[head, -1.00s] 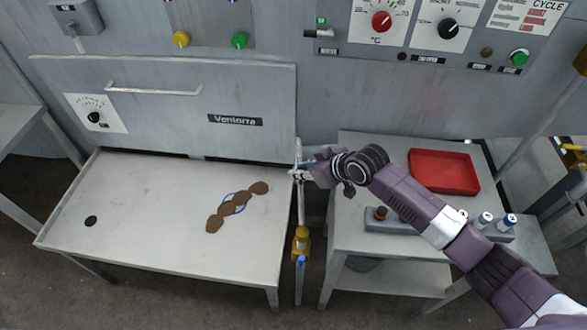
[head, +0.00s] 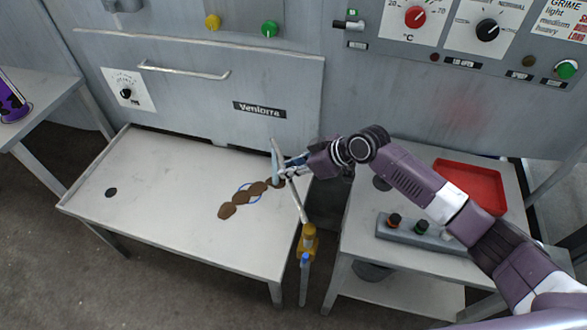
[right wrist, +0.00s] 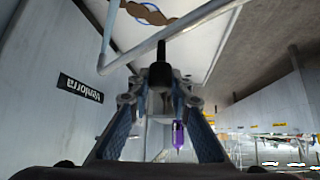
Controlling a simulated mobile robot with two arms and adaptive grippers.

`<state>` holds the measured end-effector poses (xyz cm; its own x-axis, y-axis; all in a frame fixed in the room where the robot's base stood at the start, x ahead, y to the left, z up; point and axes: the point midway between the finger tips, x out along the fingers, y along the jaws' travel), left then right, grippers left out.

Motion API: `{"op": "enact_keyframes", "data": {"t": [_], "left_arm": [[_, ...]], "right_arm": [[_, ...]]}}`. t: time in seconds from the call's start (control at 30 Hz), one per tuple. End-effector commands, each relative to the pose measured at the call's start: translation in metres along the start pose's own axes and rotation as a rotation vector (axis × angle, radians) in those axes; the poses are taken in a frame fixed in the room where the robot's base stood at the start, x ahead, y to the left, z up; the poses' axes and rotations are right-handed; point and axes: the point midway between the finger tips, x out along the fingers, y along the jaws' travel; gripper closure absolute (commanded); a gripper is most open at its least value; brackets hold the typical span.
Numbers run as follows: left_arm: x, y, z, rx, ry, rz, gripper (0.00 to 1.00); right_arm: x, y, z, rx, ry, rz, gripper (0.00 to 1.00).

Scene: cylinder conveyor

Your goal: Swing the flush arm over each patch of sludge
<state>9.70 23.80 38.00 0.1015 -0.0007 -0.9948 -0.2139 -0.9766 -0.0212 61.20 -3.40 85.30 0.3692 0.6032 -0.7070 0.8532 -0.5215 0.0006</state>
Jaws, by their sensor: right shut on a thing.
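The flush arm (head: 297,200) is a thin grey pipe on a yellow-jointed post (head: 308,243) beside the table's right edge. It slants left over the right end of the sink table (head: 150,215). My right gripper (head: 287,172) is shut on it; the right wrist view shows a black grip (right wrist: 160,62) between the fingers. Brown sludge patches (head: 228,211) lie in a diagonal row on the table, around a blue ring mark (head: 250,199). The upper right patch (head: 276,183) is close beside the pipe and gripper, partly covered. My left gripper is not in view.
A grey panel with the Ventorra label (head: 259,109) and a handle (head: 183,70) rises behind the table. A purple object (head: 12,98) stands at the left edge.

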Motion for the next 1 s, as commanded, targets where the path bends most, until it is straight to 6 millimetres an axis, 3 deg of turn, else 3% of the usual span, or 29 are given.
{"op": "enact_keyframes", "data": {"t": [0.3, 0.33, 0.5, 0.83, 1.0], "left_arm": [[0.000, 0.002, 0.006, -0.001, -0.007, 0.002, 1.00], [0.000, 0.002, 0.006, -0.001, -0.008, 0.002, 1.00], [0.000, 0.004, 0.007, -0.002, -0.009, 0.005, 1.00], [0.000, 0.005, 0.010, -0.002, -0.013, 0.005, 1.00], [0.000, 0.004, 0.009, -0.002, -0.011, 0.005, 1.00]], "right_arm": [[0.000, -0.001, -0.001, 0.001, 0.001, -0.003, 1.00], [0.000, -0.001, -0.001, 0.001, 0.001, -0.003, 0.80], [0.000, -0.001, -0.001, 0.001, 0.001, -0.002, 0.63], [-0.003, 0.000, 0.000, 0.000, 0.000, -0.001, 0.63], [-0.026, 0.001, 0.001, -0.001, 0.001, 0.002, 0.63]]}}
